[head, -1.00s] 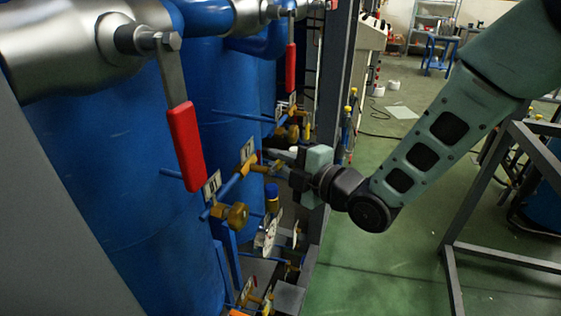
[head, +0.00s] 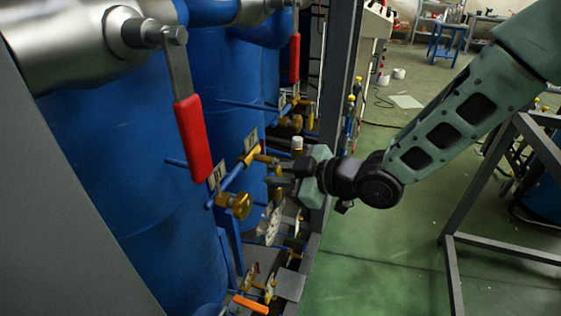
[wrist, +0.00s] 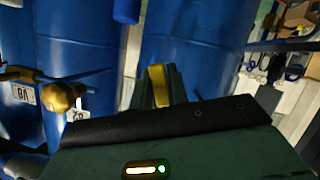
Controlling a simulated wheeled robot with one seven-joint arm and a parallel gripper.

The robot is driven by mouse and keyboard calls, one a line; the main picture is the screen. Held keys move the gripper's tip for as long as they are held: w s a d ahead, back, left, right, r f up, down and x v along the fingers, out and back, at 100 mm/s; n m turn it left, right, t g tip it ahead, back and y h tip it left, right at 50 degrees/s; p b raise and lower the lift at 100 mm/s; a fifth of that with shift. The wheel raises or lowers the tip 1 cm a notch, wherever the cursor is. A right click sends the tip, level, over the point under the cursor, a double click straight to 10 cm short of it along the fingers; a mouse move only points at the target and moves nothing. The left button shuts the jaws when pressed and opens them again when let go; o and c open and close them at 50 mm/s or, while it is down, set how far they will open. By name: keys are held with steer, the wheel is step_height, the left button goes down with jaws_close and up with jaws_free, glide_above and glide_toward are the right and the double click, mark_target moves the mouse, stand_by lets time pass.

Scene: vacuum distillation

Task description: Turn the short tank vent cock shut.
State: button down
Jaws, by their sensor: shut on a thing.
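My gripper (head: 271,182) is in front of the blue tanks in the head view, reaching in from the right. In the wrist view its jaws (wrist: 157,87) are shut on a narrow yellow piece (wrist: 158,84), apparently the vent cock's handle. The fingers hide most of that piece, so I cannot tell its full shape or how far it is turned. In the head view a brass valve (head: 238,204) sits on a blue pipe to the left of my gripper. Another brass fitting (head: 253,155) with a tag is just above and left of it.
Red lever handles (head: 194,138) hang from the upper silver pipes. A round gauge (head: 270,224) and an orange lever (head: 250,304) are below my gripper. A dark upright post (head: 336,110) stands close behind. Green floor to the right is open up to a grey frame (head: 452,275).

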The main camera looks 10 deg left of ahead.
steer(key=shift+s+a+f+m+g+p, duration=0.15)
steer(key=shift+s+m+g+p, duration=0.4)
steer(key=shift+m+p, duration=0.35)
steer(key=shift+s+f+m+g+p, duration=0.1)
steer(key=shift+s+m+g+p, duration=0.55)
steer(key=shift+p, duration=0.35)
steer(key=shift+w, duration=0.1)
steer(key=c, duration=1.4)
jaws_free()
steer(key=shift+o, duration=0.2)
steer(key=b+v, duration=0.1)
steer(key=v, duration=1.6)
steer(key=shift+d, duration=0.25)
steer(key=shift+f, duration=0.1)
